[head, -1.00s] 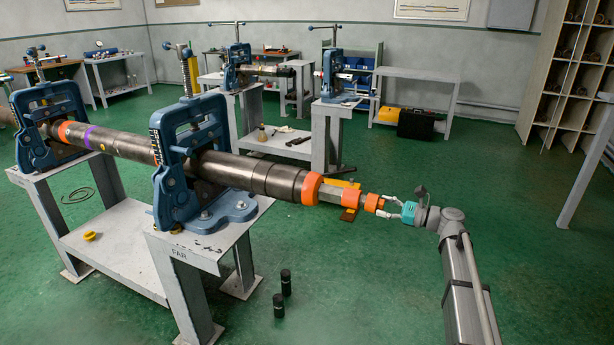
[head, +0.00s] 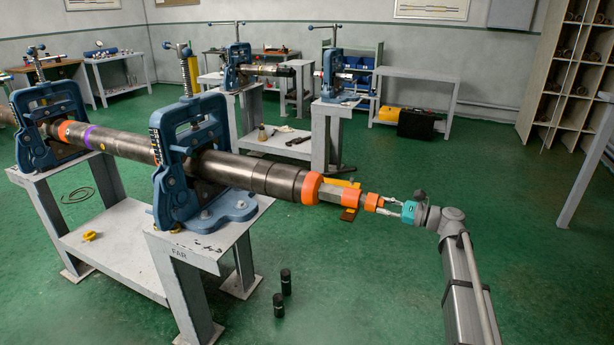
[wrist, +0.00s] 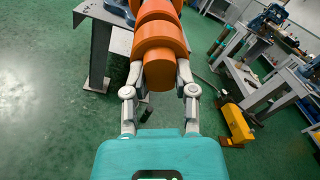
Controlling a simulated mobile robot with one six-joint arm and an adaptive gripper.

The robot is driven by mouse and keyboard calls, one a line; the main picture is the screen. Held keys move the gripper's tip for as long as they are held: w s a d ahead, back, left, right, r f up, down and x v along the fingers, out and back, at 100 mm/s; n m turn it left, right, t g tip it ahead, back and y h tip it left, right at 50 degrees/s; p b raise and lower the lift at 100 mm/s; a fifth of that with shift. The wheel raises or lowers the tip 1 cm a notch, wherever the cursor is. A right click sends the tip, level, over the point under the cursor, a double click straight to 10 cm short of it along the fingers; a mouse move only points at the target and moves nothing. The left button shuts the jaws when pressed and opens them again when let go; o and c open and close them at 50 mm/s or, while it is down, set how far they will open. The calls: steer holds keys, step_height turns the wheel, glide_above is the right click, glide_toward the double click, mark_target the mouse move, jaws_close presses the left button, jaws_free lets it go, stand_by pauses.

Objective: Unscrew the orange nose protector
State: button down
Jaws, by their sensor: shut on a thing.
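The orange nose protector (head: 372,202) is the end piece of the long dark pipe assembly (head: 245,173), at its right end in the head view. In the wrist view the orange nose protector (wrist: 158,62) fills the top middle, with wider orange sections behind it. My gripper (wrist: 162,74) is shut on its tip, one finger on each side. In the head view my gripper (head: 382,206) reaches it from the right, in line with the pipe. The thread is hidden.
A blue pipe vise (head: 190,160) holds the pipe on a grey stand, with another blue vise (head: 45,115) to the left. More benches and vises stand behind.

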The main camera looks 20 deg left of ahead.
steer(key=n, duration=1.3)
steer(key=shift+g, duration=0.3)
steer(key=shift+s+n, duration=0.1)
steer(key=shift+n, duration=0.2)
steer(key=n+g, duration=0.1)
steer(key=n, duration=1.3)
stand_by(0.5)
steer(key=c, duration=0.5)
jaws_free()
